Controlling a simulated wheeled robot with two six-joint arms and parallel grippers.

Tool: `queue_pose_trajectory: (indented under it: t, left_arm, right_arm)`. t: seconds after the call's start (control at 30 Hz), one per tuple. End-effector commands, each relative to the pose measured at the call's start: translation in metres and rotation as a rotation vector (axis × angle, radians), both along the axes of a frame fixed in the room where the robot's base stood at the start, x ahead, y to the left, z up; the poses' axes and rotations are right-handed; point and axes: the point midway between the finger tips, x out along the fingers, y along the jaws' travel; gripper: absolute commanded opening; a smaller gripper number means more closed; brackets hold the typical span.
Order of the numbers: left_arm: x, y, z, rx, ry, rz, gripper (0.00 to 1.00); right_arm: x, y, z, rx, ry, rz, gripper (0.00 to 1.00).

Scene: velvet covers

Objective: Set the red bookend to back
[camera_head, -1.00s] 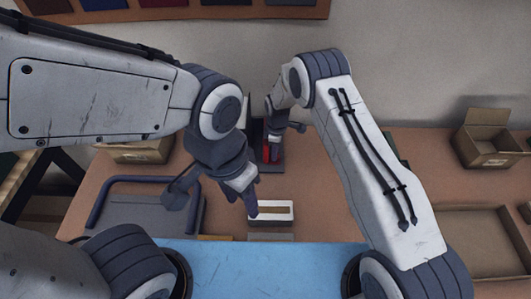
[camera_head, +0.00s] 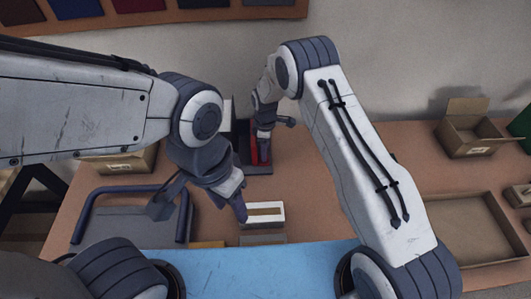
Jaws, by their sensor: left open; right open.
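The red bookend (camera_head: 254,150) stands near the back middle of the table, on or against a dark stand (camera_head: 259,169). It is partly hidden by my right gripper (camera_head: 265,133), which is right above and beside it. That gripper is open; I cannot tell whether its fingers touch the bookend. My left gripper (camera_head: 240,212) is open and hangs at the left end of a white box with a tan slot (camera_head: 264,213), pointing down.
A blue mat (camera_head: 260,266) lies at the front. A grey tray with a dark rail (camera_head: 130,222) is on the left. Cardboard boxes stand at back left (camera_head: 118,161) and back right (camera_head: 468,132). A shallow tan tray (camera_head: 462,232) lies on the right.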

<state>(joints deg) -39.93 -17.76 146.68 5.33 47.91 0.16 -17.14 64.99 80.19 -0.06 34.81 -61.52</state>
Motion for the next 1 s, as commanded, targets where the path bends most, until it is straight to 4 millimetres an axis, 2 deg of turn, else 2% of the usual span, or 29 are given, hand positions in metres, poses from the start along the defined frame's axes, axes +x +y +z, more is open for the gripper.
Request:
queue_pose_trajectory:
  t: [0.03,0.2,0.4,0.6,1.0]
  left_arm:
    - [0.000,0.000,-0.007,0.000,0.000,0.000,0.50]
    - [0.000,0.000,-0.018,0.000,0.000,-0.001,0.50]
    - [0.000,0.000,-0.025,0.000,0.000,-0.001,0.50]
    - [0.000,0.000,-0.026,0.000,0.000,-0.002,0.50]
    - [0.000,0.000,-0.025,0.000,0.000,-0.001,0.50]
  right_arm:
    - [0.001,0.000,0.009,0.002,-0.005,0.000,0.64]
    - [0.001,0.000,0.044,0.001,-0.005,0.000,0.64]
    - [0.001,-0.001,0.073,-0.001,-0.003,-0.001,0.64]
    - [0.000,-0.001,0.082,-0.001,0.000,-0.001,0.64]
    - [0.000,-0.001,0.082,-0.001,0.000,-0.001,0.64]
